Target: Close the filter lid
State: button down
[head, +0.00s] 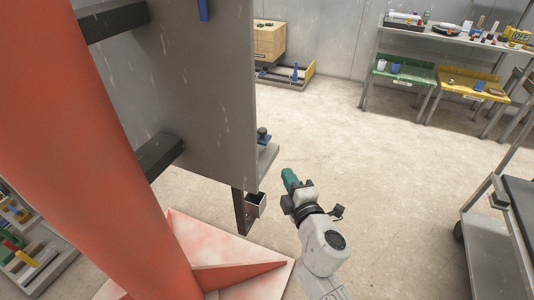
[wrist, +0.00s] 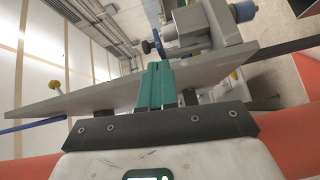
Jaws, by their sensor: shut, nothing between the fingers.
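My gripper (head: 290,178) has teal fingers and hangs in the air to the right of a large grey panel (head: 200,80). In the wrist view my gripper (wrist: 155,88) is shut and empty, with its fingertips pointing at the edge of a grey plate (wrist: 90,97). I cannot tell whether they touch it. Beyond the plate is a grey housing (wrist: 205,25) with a blue knob beside it. No part can be clearly identified as the filter lid, and whether it is open or closed does not show.
An orange column (head: 90,130) and its base plate (head: 235,265) fill the left. A small open metal box (head: 256,204) hangs below the panel. A cart (head: 490,240) stands at the right, and a bench (head: 455,40) with bins at the back. The floor between is clear.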

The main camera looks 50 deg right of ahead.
aim_at(262, 144)
jog(key=w+d, duration=0.1)
jog(key=w, duration=0.2)
jog(key=w+d+n, duration=0.1)
jog(key=w, duration=0.3)
jog(key=w+d+n+t+y+p, duration=0.1)
jog(key=w, duration=0.2)
jog(key=shift+w+r, duration=0.2)
jog(key=shift+w, duration=0.05)
jog(key=shift+d, duration=0.1)
